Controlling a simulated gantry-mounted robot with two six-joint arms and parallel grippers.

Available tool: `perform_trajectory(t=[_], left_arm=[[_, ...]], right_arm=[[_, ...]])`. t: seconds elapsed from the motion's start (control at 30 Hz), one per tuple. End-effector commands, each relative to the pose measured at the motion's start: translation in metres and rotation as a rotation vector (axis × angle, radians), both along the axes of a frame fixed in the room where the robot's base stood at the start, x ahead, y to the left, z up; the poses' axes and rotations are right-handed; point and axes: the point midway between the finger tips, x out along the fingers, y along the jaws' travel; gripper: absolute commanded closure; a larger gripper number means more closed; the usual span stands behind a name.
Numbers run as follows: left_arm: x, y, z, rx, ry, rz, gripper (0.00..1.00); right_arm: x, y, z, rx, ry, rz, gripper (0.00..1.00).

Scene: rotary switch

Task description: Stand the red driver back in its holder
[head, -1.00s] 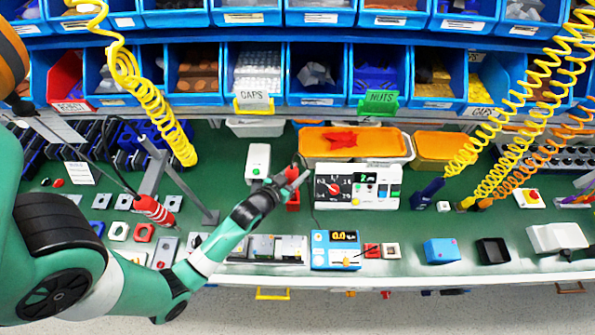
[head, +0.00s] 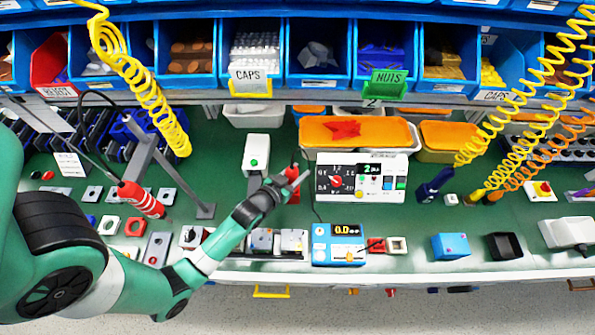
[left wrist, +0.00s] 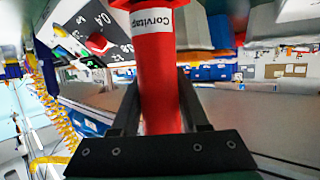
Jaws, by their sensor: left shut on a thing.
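My left gripper (head: 292,180) is over the middle of the bench, just left of the white control box (head: 395,165). It is shut on the red driver (left wrist: 160,85), a red cylinder with a white label, which runs up between the fingers in the left wrist view. In the head view only a little red of it shows by the fingertips. Its far end is out of the wrist view. I cannot tell which thing is its holder. My right gripper is not in view.
A second red tool (head: 142,199) hangs by a grey stand (head: 165,165) at left. A blue meter (head: 322,240) sits in front of the control box. A white box with a green button (head: 256,152) stands behind the gripper. Yellow coiled hoses (head: 160,105) hang down.

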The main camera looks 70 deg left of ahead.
Motion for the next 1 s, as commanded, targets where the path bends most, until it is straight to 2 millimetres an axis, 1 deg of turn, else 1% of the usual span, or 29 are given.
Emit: perform_trajectory(t=[0.7,0.73,0.83,0.87,1.0], left_arm=[[0.0005,0.0003,-0.0042,0.002,-0.003,0.0,1.0],[0.0006,0.0003,-0.0041,0.002,-0.003,0.0,0.58],[0.0006,0.0003,-0.0038,0.002,-0.003,0.0,0.76],[0.0006,0.0002,-0.0038,0.002,-0.003,0.0,0.54],[0.0004,0.0003,-0.0041,0.001,-0.002,0.0,0.28]], right_arm=[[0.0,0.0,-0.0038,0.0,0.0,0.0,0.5],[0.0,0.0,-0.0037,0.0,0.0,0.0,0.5],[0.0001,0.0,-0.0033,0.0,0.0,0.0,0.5],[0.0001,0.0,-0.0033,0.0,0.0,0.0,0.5],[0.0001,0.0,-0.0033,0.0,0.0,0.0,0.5]])
